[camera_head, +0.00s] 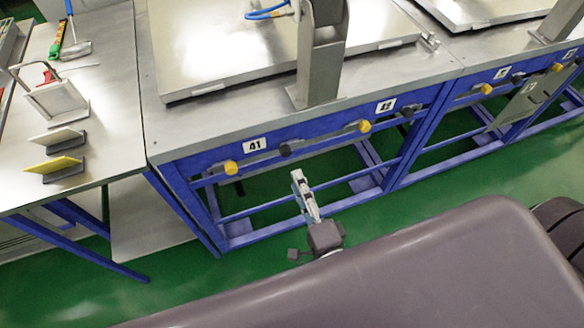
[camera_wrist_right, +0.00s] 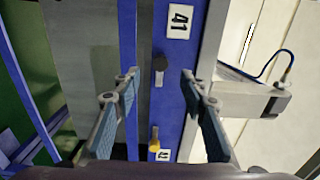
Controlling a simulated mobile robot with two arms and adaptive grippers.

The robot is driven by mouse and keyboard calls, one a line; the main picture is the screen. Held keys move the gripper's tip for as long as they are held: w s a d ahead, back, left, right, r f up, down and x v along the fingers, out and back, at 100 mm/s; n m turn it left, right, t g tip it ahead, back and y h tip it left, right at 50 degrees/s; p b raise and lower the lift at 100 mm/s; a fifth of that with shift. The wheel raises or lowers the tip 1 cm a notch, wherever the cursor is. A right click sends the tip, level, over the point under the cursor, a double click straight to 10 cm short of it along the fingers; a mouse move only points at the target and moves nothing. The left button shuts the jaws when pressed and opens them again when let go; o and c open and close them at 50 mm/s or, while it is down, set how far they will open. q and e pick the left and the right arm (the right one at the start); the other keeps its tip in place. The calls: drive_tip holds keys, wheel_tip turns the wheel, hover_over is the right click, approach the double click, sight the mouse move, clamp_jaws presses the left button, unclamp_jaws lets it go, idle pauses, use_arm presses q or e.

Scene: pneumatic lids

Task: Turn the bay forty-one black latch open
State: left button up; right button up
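The bay 41 black latch (camera_head: 285,150) is on the blue front rail, just right of the label "41" (camera_head: 255,145). In the right wrist view the black latch (camera_wrist_right: 160,65) lies between the two fingertips in the picture, below the label (camera_wrist_right: 180,20). My right gripper (camera_head: 298,178) is in front of and below the latch in the head view, apart from it. In the right wrist view the right gripper (camera_wrist_right: 159,76) has its fingers spread, with nothing held. My left gripper is not in view.
A yellow-tipped latch (camera_head: 231,168) is left of the black one. Another yellow-tipped latch (camera_head: 364,126) is to the right, before label "42" (camera_head: 385,106) and a further black latch (camera_head: 408,111). A metal lid (camera_head: 220,50) lies on the bench. A side table (camera_head: 105,130) stands left.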

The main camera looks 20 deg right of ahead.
drive_tip(key=shift+s, duration=1.25)
